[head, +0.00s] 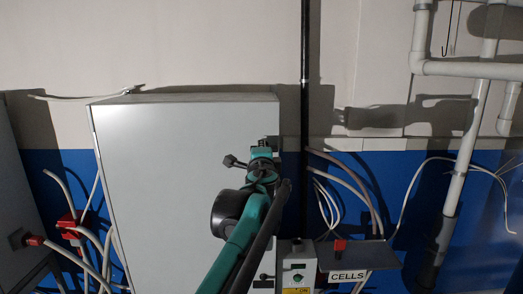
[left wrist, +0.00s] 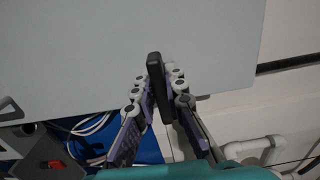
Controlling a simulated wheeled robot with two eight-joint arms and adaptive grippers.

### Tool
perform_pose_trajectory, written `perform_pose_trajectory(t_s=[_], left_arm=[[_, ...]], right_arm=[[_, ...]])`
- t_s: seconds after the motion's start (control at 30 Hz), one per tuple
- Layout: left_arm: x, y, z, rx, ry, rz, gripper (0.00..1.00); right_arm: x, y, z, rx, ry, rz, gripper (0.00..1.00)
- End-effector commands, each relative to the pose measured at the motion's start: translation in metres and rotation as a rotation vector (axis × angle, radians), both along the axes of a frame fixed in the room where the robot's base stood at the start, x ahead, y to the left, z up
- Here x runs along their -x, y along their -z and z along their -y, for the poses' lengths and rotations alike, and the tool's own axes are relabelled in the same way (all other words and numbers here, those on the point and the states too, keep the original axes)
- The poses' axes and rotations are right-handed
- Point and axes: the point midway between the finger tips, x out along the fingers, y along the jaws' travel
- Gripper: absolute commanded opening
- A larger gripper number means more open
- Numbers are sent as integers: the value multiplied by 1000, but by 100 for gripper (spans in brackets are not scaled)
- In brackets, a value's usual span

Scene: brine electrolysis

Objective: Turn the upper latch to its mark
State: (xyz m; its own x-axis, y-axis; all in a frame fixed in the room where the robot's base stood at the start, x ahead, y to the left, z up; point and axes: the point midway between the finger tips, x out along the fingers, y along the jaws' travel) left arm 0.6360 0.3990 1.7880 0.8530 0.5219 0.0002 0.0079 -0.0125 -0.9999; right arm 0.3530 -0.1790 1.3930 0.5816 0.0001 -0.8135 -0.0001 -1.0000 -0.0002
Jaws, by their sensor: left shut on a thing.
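The upper latch (left wrist: 155,75) is a dark bar on the pale grey cabinet door (left wrist: 75,50) in the left wrist view. My left gripper (left wrist: 157,88) has one finger on each side of it and is shut on it. The bar points up the picture, tilted slightly left. In the head view my left gripper (head: 265,146) is at the right edge of the grey cabinet (head: 160,150), in its upper part. The arm and wrist hide the latch there. I cannot make out the latch's mark in either view. My right gripper is in neither view.
A control box (head: 297,270) and a shelf labelled CELLS (head: 348,275) with a red part stand right of my arm. A black vertical pipe (head: 305,70) runs close beside the cabinet. Loose cables hang on both sides. White pipes (head: 465,150) are at the right.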

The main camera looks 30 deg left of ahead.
Motion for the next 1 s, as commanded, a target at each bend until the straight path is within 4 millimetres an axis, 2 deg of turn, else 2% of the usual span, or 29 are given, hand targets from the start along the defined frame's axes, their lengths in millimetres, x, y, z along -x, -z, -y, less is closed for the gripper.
perform_pose_trajectory(t_s=[0.23, 0.27, 0.3, 0.33, 0.6, 0.73, 0.87, 1.0], left_arm=[[0, 1, 0, 3, -1, 1, 0], [0, 1, 0, 3, -1, 1, 16], [0, 1, 0, 2, -1, 0, 27], [0, 1, 0, 2, -1, 1, 33], [0, 0, 0, 1, 0, 1, 33], [6, 0, 4, 1, 0, 1, 33], [24, 0, 16, 1, 2, 1, 33], [52, 1, 32, 1, 2, 0, 33]], right_arm=[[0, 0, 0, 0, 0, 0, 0], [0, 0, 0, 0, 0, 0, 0], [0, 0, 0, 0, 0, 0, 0], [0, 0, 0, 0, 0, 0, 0], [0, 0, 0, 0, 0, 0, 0], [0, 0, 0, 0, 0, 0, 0], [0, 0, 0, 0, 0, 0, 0], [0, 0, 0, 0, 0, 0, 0]])
